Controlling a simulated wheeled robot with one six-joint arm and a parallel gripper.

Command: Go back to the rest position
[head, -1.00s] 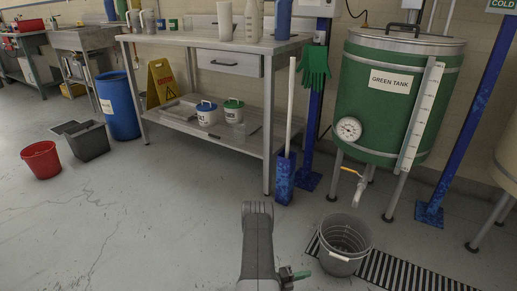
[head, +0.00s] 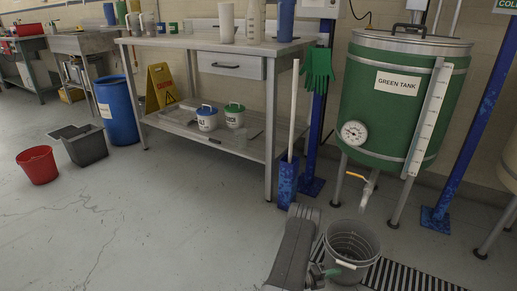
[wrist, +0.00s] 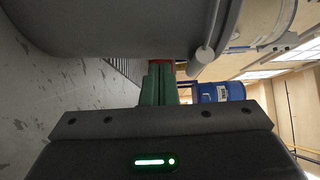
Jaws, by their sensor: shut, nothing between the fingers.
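My gripper (head: 331,271) is low in the head view, beside the left side of the grey bucket (head: 350,238) on the floor. I cannot tell in that view whether it touches the bucket. My arm reaches it from the bottom edge. In the wrist view the green fingers (wrist: 158,84) are together with nothing between them. A large grey curved surface fills the top of the wrist view, and I cannot tell what it is.
The green tank (head: 389,105) stands behind the bucket, above a striped floor grate (head: 405,278). A steel table (head: 205,142) holds containers. A blue drum (head: 117,112), red bucket (head: 37,166) and grey bin (head: 86,147) stand left. The floor at left front is clear.

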